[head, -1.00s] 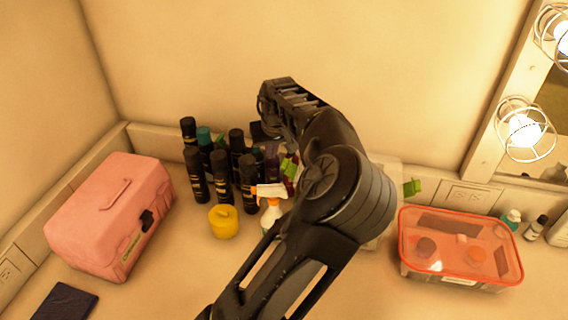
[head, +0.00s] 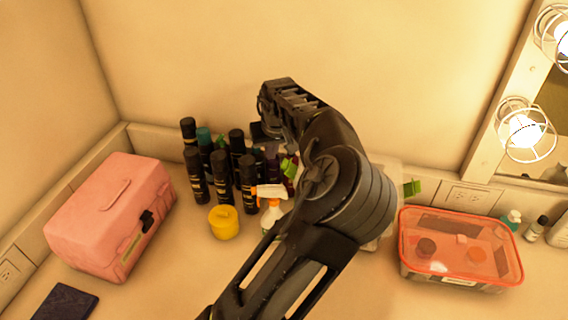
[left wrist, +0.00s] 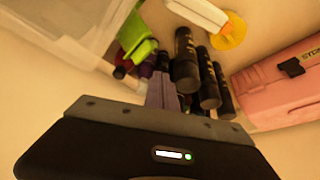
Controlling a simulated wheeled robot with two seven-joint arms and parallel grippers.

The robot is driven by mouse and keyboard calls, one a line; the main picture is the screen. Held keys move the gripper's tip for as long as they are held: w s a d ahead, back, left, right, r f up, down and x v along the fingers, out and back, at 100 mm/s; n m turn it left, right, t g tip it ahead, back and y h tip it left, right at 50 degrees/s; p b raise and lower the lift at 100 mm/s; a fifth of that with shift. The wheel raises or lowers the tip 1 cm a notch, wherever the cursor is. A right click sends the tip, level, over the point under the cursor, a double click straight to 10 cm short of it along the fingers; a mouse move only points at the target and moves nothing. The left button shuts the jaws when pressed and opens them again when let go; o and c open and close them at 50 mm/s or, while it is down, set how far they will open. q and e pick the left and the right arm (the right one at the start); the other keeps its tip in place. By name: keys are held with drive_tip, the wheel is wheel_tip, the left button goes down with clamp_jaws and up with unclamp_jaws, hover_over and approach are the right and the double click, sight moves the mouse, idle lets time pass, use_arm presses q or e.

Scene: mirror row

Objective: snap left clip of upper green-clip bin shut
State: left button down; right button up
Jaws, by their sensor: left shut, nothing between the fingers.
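The clear bin (head: 393,176) with green clips stands against the back wall, mostly hidden behind my left arm. Its left green clip (head: 289,170) shows just left of the arm and looks tilted out from the bin. The right green clip (head: 412,188) sticks out on the other side. In the left wrist view the bin (left wrist: 75,22) is at top left with the left clip (left wrist: 138,45) beside its wall. My left gripper (left wrist: 163,80) is shut and empty, pointing towards the space between clip and bottles, apart from the clip. The arm hides any lower bin. My right gripper is not in view.
Several dark bottles (head: 221,178) crowd left of the bin. A spray bottle (head: 271,213) and yellow tub (head: 223,222) stand in front. A pink case (head: 110,215) is at left, an orange-lidded box (head: 460,248) at right. The front counter is partly clear.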

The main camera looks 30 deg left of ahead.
sight(290, 163)
use_arm(q)
drive_tip(key=shift+f, duration=0.1)
idle(0.6)
drive_tip(key=shift+f+b, duration=0.95)
drive_tip(key=shift+f, duration=0.7)
drive_tip(key=shift+d+r, duration=0.1)
drive_tip(key=shift+w+d+r+p, duration=0.3)
drive_tip(key=shift+d+p, duration=0.2)
drive_tip(key=shift+d, duration=0.35)
drive_tip(key=shift+w+d+r+p, duration=0.15)
drive_tip(key=shift+w+d+p, duration=0.2)
drive_tip(key=shift+d+p, duration=0.35)
drive_tip(key=shift+w+d+r+p, duration=0.25)
drive_tip(key=shift+w+d+p, duration=0.1)
drive_tip(key=shift+d, duration=0.65)
drive_tip(key=shift+w+d+r, duration=0.15)
drive_tip(key=shift+w+d, duration=0.05)
drive_tip(key=shift+d, duration=0.5)
drive_tip(key=shift+w+d+r, duration=0.15)
drive_tip(key=shift+w+d, duration=0.05)
drive_tip(key=shift+d, duration=0.5)
drive_tip(key=shift+s+a+r, duration=0.1)
drive_tip(key=shift+a+r, duration=0.05)
drive_tip(key=shift+r, duration=0.8)
drive_tip(key=shift+a+r, duration=0.2)
drive_tip(key=shift+r, duration=0.8)
drive_tip(key=shift+s+a+r, duration=0.1)
drive_tip(key=shift+a+r, duration=0.05)
drive_tip(key=shift+r, duration=0.8)
